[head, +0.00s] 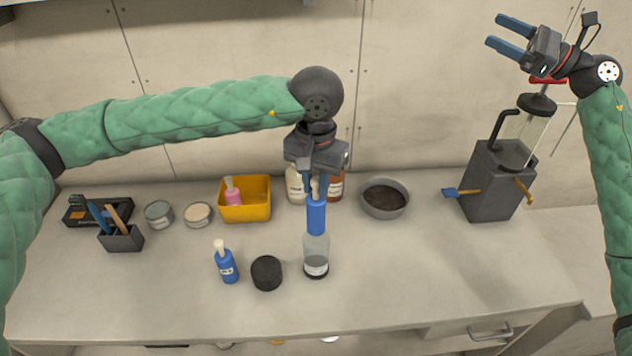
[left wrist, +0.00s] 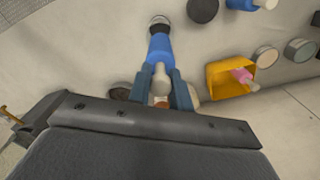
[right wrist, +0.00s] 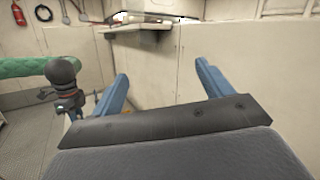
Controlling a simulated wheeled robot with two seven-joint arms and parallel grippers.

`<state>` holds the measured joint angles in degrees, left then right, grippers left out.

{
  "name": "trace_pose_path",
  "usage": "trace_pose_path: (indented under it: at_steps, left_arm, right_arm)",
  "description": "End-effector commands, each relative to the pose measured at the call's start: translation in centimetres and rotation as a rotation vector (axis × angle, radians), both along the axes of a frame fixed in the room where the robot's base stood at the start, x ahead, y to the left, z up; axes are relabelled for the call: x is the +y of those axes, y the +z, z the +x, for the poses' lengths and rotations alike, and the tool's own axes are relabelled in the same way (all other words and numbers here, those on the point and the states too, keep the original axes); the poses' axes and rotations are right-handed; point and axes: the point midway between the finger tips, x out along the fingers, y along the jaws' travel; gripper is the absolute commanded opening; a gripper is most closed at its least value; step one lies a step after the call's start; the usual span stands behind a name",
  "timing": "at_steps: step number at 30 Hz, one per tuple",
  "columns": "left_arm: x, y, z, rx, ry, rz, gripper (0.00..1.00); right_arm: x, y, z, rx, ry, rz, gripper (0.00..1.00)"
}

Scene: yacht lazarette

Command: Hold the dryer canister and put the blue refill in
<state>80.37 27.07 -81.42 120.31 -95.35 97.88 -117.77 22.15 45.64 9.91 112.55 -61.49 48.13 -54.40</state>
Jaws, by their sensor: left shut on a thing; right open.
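My left gripper (head: 318,192) is shut on the cream neck of a blue refill (head: 316,216), which hangs upright, body down. The dryer canister (head: 316,256), clear with a dark base and pale label, stands on the bench directly under it. The refill's lower end is at the canister's mouth; I cannot tell whether it is inside. In the left wrist view the refill (left wrist: 159,48) lines up with the canister (left wrist: 160,22). A second blue bottle (head: 227,266) with a cream top stands to the left. My right gripper (head: 506,36) is open and empty, raised at the upper right, far from the canister.
A black round cap (head: 266,273) lies left of the canister. Behind are a yellow bin (head: 245,212) with a pink bottle (head: 232,192), two bottles, and a grey bowl (head: 385,212). A grey machine (head: 492,182) stands right.

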Motion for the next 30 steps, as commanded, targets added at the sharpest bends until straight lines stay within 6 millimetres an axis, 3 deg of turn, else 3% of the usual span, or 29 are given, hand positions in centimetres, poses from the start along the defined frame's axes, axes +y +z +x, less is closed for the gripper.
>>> trace_pose_path:
  at_steps: [3,14,23,30]
  left_arm:
    - [0.0,0.0,0.0,0.0,0.0,0.0,0.0]
    - [0.0,0.0,0.0,0.0,0.0,0.0,0.0]
    - [0.0,0.0,0.0,0.0,0.0,0.0,0.0]
    - [0.0,0.0,0.0,0.0,0.0,0.0,0.0]
  right_arm:
    - [2.3,-4.4,0.7,0.043,0.029,-0.044,0.79]
    - [8.8,-17.2,1.0,0.155,0.13,-0.167,0.79]
    - [14.5,-27.6,-1.1,0.238,0.236,-0.261,0.79]
    - [19.0,-35.5,-4.3,0.295,0.335,-0.329,0.79]
